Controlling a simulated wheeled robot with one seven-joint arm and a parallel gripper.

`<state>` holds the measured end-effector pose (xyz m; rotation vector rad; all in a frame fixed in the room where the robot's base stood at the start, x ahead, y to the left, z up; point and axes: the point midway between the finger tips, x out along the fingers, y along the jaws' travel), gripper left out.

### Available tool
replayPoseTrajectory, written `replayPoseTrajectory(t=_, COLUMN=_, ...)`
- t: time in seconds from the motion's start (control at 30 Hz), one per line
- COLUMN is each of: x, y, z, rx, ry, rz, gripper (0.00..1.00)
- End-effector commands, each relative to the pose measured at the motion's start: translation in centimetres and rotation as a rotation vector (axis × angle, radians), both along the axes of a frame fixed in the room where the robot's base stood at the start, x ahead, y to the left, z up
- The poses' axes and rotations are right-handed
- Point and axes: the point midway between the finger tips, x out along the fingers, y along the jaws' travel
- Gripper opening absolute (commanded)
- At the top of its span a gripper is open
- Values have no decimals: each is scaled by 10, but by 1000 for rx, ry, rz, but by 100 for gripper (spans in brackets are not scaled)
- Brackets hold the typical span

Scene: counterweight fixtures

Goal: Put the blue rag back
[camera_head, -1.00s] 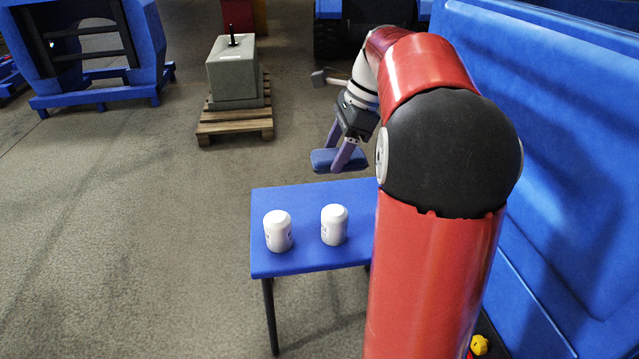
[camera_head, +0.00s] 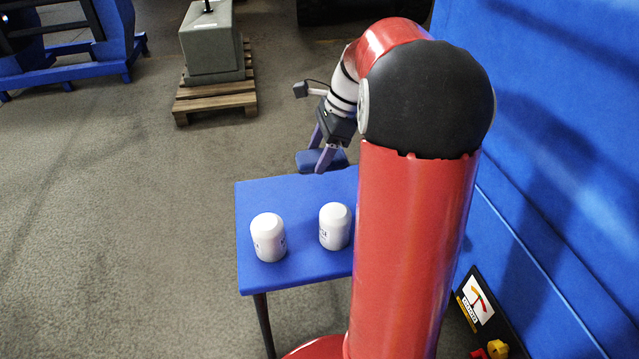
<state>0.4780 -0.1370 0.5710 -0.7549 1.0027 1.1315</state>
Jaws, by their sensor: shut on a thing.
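My gripper (camera_head: 319,154) is at the far edge of the small blue table (camera_head: 262,199), with its purple fingers pointing down. It is shut on the blue rag (camera_head: 340,159), a small dark blue folded block between and beside the fingers. The rag appears at or just above the table's far edge; I cannot tell whether it touches the top. The fingers partly cover the rag, and my red arm hides the table's right part.
Two white canisters, a left one (camera_head: 268,238) and a right one (camera_head: 335,226), stand on the table's near half. A blue wall-like panel (camera_head: 560,130) is at right. A grey block (camera_head: 212,45) rests on a wooden pallet (camera_head: 216,100) behind. Open floor lies to the left.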

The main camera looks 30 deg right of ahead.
Motion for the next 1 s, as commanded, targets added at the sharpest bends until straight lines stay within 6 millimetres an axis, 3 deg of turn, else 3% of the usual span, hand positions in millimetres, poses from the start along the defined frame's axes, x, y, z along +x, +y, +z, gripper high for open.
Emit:
replayPoseTrajectory(t=0.03, x=0, y=0, z=-15, rx=2, ry=3, rz=0, gripper=37)
replayPoseTrajectory(t=0.1, x=0, y=0, z=-25, rx=2, ry=2, rz=0, gripper=37)
replayPoseTrajectory(t=0.37, x=0, y=0, z=-44, rx=0, ry=1, rz=-1, gripper=37)
replayPoseTrajectory(t=0.6, x=0, y=0, z=-78, rx=0, ry=1, rz=-1, gripper=37)
replayPoseTrajectory(t=0.97, x=0, y=0, z=-82, rx=0, ry=0, rz=0, gripper=37)
replayPoseTrajectory(t=1.0, x=0, y=0, z=-82, rx=0, ry=-1, rz=0, gripper=61)
